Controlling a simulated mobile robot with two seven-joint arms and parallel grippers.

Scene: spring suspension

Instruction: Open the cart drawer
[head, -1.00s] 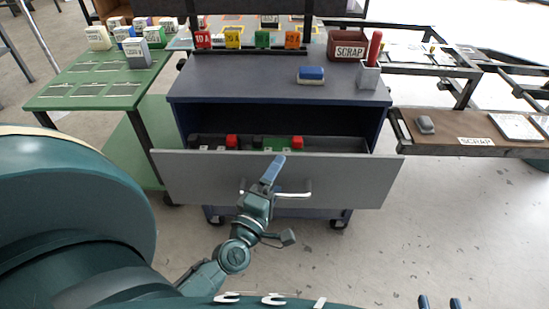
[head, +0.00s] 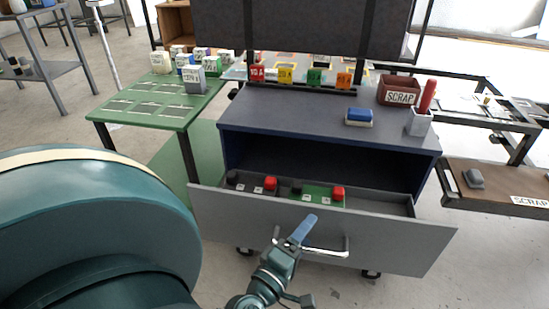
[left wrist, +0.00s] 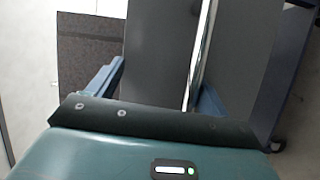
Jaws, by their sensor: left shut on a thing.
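The cart (head: 330,118) is dark blue, with a grey drawer (head: 400,240) pulled partly out below an open shelf. The drawer's bar handle (head: 334,252) runs across its front. My left gripper (head: 300,230) is at the left part of this handle and shut on it. In the left wrist view the bright bar (left wrist: 200,55) passes by the fingers (left wrist: 155,88), with the grey drawer front behind. Inside the drawer, black and red blocks (head: 270,183) and a green board (head: 318,196) show. My right gripper is not in view.
A green table (head: 150,105) with several labelled blocks stands left of the cart. On the cart top are a blue eraser-like block (head: 359,116), a red SCRAP bin (head: 398,90) and a grey holder (head: 418,122). A brown shelf (head: 500,185) is close on the right. Floor is clear in front.

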